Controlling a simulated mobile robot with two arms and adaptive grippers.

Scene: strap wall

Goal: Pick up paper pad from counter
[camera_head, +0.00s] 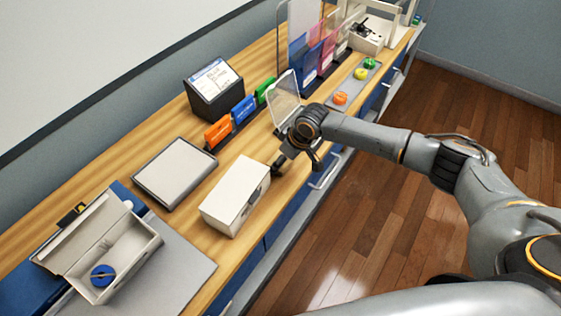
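A flat white pad with a dark edge (175,172), which looks like the paper pad, lies on the wooden counter (160,222) left of the middle. My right arm comes in from the right, and its gripper (279,165) is over the counter's front part. The gripper is beside the right end of a white box (234,196), which stands between it and the pad. Whether the gripper touches the box, and how far its fingers are apart, I cannot tell. The pad is clear of the gripper. My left gripper is not in view.
An open white case (128,253) with a blue round item stands on a grey mat (180,275) at the lower left. A black display stand (214,90) and coloured blocks (243,108) stand behind the pad. A clear panel (284,101) stands near my wrist.

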